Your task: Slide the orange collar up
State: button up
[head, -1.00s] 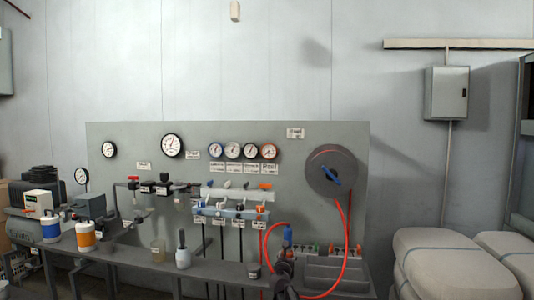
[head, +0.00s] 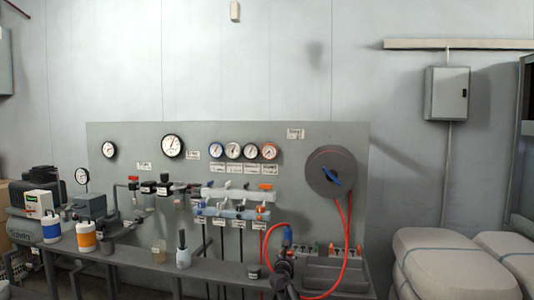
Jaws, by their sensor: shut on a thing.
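An orange part (head: 260,211), which may be the orange collar, is small at the right end of the pale valve manifold (head: 232,212) on the grey panel. An orange lever (head: 265,186) sits just above it. My dark gripper (head: 285,262) is low in the picture, below and right of the orange part and apart from it in the picture. The jaws are too small and dark to see the contact clearly.
A hose reel (head: 331,172) hangs on the panel's right side, and the red hose loops around my gripper. A narrow bench (head: 215,268) in front carries jars and a grey bottle (head: 183,255). Gauges line the upper panel. Grey sacks (head: 450,265) stand at right.

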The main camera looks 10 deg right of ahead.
jog(key=shift+r+p, duration=0.4)
jog(key=shift+r, duration=0.05)
dwell(0.5)
jog(key=o, duration=0.8)
jog(key=v, duration=0.9)
dwell(1.0)
